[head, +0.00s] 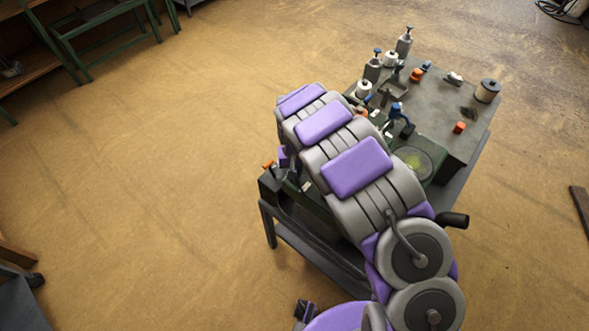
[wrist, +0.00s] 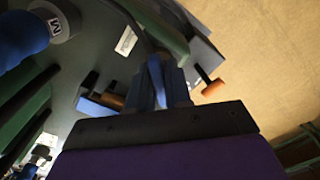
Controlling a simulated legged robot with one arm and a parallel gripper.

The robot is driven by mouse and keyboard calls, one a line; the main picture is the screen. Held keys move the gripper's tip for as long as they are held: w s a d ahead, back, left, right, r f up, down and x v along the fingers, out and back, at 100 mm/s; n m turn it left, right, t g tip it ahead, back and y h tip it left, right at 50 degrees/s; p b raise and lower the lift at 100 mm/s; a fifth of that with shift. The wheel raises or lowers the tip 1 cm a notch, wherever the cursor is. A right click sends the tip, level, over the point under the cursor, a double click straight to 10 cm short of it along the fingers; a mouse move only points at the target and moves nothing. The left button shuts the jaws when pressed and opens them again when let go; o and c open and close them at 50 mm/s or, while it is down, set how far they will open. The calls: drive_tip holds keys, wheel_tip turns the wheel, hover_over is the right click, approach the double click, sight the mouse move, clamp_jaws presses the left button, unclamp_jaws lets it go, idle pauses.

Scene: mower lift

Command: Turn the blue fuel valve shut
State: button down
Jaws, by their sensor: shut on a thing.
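In the wrist view my gripper (wrist: 162,82) has its dark fingers closed around a narrow blue piece, the blue fuel valve's handle (wrist: 156,78). Next to it on the left are a brass cylinder (wrist: 112,101) and a blue part (wrist: 92,106), close against the dark machine body. The fingers hide part of the valve, so the handle's exact angle is hard to tell. In the head view my purple and grey arm reaches over the bench to its left end. My gripper (head: 287,158) is mostly hidden behind the arm there, and the valve cannot be made out.
An orange-ended handle (wrist: 211,87) sticks out just right of my fingers; it also shows in the head view (head: 268,164). A dark bench (head: 453,128) carries bottles, a spool (head: 487,91) and small parts. Open floor lies left of the bench.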

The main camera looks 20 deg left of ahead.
drive_tip(key=m, duration=0.4)
drive_tip(key=shift+w+a+r+m, duration=0.1)
drive_tip(key=shift+m, duration=2.4)
drive_tip(key=c, duration=1.1)
unclamp_jaws()
drive_tip(key=shift+a, duration=0.1)
drive_tip(key=shift+c, duration=0.2)
wheel_tip(320, 180, up, 17)
drive_tip(key=p, duration=0.2)
